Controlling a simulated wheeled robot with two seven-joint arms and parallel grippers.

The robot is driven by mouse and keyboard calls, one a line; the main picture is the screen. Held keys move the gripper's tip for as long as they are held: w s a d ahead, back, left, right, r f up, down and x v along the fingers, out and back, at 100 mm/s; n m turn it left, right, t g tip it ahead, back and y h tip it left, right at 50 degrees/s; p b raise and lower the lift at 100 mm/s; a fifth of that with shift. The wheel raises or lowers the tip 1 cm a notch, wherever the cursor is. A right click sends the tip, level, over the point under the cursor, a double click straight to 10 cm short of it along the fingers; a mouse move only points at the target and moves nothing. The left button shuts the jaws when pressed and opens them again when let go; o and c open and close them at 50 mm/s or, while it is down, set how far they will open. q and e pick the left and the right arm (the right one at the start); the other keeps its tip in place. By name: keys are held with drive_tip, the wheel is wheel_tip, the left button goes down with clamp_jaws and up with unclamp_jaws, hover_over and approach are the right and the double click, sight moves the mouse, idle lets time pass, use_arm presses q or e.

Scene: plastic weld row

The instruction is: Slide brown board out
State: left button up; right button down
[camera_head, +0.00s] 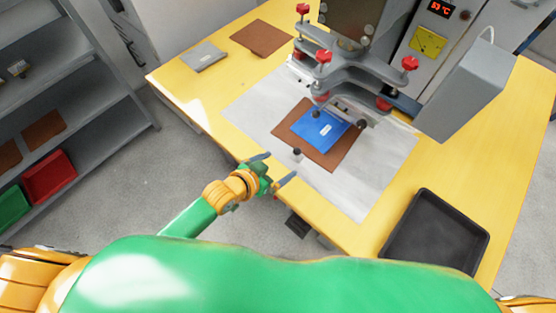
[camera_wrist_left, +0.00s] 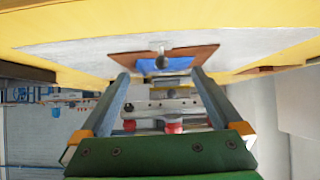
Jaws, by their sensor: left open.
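The brown board (camera_head: 323,159) lies on the white sheet under the press, with a blue piece (camera_head: 318,127) on top of it. A small dark knob (camera_head: 297,151) shows at the board's near edge. The board also shows edge-on in the left wrist view (camera_wrist_left: 203,52), ahead of the fingertips. My left gripper (camera_head: 274,168) is open and empty, just in front of the board at the table's front edge. In the left wrist view its two fingers (camera_wrist_left: 160,75) stand wide apart, and I cannot tell whether they touch the board. My right gripper is not in view.
The press with red knobs (camera_head: 351,68) stands over the board's far side. A black tray (camera_head: 436,232) is at the front right of the yellow table. Another brown board (camera_head: 262,38) and a grey block (camera_head: 204,57) lie at the back left. Shelves (camera_head: 72,96) stand left.

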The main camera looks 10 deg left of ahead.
sight(295, 153)
use_arm(q)
drive_tip(key=shift+w+d, duration=0.1)
drive_tip(key=shift+w, duration=0.5)
drive_tip(key=shift+w+d+f+h+b, duration=0.1)
drive_tip(key=shift+w+f+h+b, duration=0.1)
drive_tip(key=shift+h+b, duration=0.15)
drive_tip(key=b+x, duration=0.8)
drive_tip(key=shift+w+d+f+b, duration=0.1)
drive_tip(key=shift+w+f+b, duration=0.05)
drive_tip(key=shift+w+b, duration=0.15)
drive_tip(key=shift+w+d, duration=0.3)
clamp_jaws()
